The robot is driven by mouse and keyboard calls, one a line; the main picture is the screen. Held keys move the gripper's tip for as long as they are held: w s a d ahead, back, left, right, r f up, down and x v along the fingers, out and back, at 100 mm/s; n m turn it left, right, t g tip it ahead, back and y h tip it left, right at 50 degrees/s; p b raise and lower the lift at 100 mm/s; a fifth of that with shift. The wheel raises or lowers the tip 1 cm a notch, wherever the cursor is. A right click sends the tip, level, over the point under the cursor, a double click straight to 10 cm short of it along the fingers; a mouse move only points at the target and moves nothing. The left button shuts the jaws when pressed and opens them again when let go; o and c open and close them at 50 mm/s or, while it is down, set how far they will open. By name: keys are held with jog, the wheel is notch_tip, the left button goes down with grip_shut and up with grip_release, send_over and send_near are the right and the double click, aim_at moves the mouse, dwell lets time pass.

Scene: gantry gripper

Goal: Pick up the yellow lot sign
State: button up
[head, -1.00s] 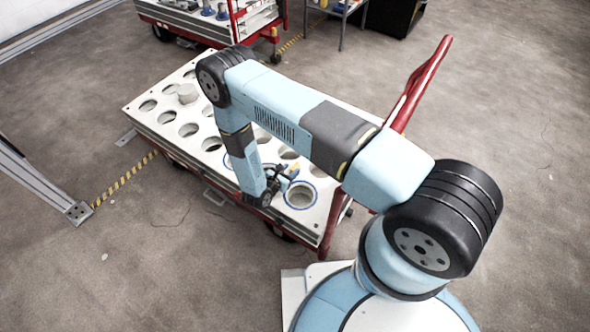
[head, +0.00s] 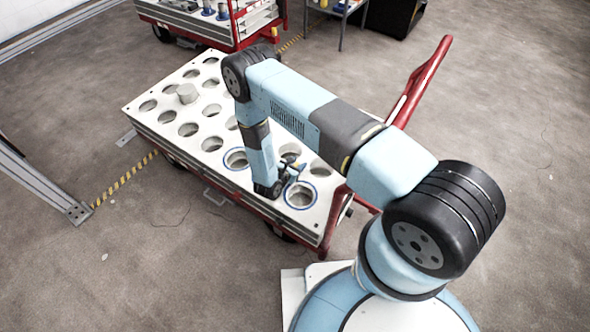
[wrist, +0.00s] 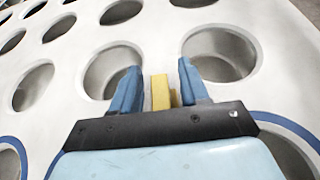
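My gripper (head: 291,170) is low over the near right part of the white cart top, between its round holes. In the wrist view its two blue fingers (wrist: 160,66) stand apart. The yellow lot sign (wrist: 160,92) is a small upright yellow piece between the fingers. A gap shows between it and the left finger; it is close to the right finger, and I cannot tell if they touch. Its lower part is hidden behind the dark gripper body. In the head view I cannot make the sign out behind my wrist.
The white cart top (head: 165,103) has rows of round holes, some ringed in blue. The cart's red handle (head: 420,80) rises on the right. Another red cart (head: 235,40) stands behind. Open floor lies around.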

grip_shut()
dwell(0.3)
